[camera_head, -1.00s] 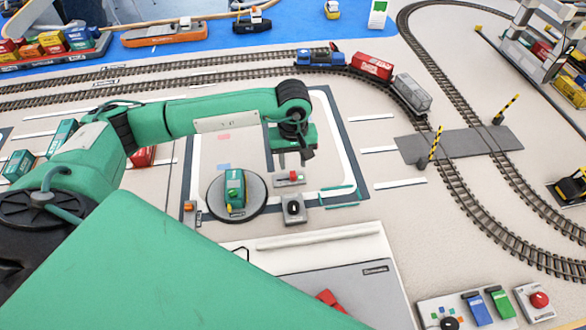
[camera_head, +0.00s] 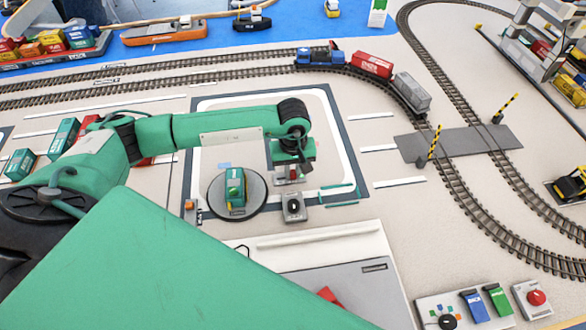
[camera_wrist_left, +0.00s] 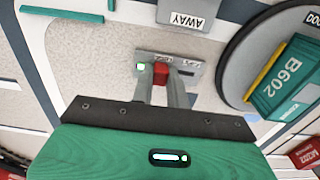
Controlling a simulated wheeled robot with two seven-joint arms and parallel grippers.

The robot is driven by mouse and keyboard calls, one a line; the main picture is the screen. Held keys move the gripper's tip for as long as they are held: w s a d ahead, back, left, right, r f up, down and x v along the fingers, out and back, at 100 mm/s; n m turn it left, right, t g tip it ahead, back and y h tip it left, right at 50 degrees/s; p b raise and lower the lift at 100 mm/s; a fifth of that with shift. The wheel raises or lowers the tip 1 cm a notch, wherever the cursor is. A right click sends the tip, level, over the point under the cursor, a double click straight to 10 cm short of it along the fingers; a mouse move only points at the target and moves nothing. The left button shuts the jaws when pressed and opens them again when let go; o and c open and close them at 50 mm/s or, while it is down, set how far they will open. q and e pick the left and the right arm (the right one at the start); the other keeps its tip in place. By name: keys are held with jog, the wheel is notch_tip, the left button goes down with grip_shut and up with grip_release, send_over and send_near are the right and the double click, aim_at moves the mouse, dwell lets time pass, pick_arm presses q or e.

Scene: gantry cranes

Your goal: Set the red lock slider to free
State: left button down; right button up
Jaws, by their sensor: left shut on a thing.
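The red lock slider (camera_wrist_left: 160,71) is a small red knob on a grey plate (camera_wrist_left: 148,55) in the left wrist view. A small lit greenish-white square is on the plate beside the knob, and the plate's lettering is too small to read. My left gripper (camera_wrist_left: 163,82) is shut on the knob, one finger on each side. In the head view my left gripper (camera_head: 291,176) is down at the slider, and its fingers partly hide the red knob. The slider plate (camera_head: 284,182) shows just below them. My right gripper is not in view.
A grey box with a black knob (camera_head: 293,208) sits just in front, and green rods (camera_head: 338,192) lie to the right. Railway tracks curve beyond.

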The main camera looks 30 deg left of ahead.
aim_at(277, 178)
pick_arm(q)
jog(key=shift+s+a, duration=0.15)
jog(key=shift+a, duration=0.1)
jog(key=s+a, duration=0.1)
jog(key=s+a+b, duration=0.1)
jog(key=shift+a, duration=0.3)
jog(key=shift+s+a, duration=0.1)
jog(key=shift+a, duration=0.1)
jog(key=c, duration=1.5)
grip_release()
jog(key=shift+o, duration=0.7)
jog(key=shift+s+a, duration=0.1)
jog(key=shift+s, duration=0.05)
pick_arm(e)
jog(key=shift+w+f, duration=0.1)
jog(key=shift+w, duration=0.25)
pick_arm(q)
jog(key=shift+r, duration=0.15)
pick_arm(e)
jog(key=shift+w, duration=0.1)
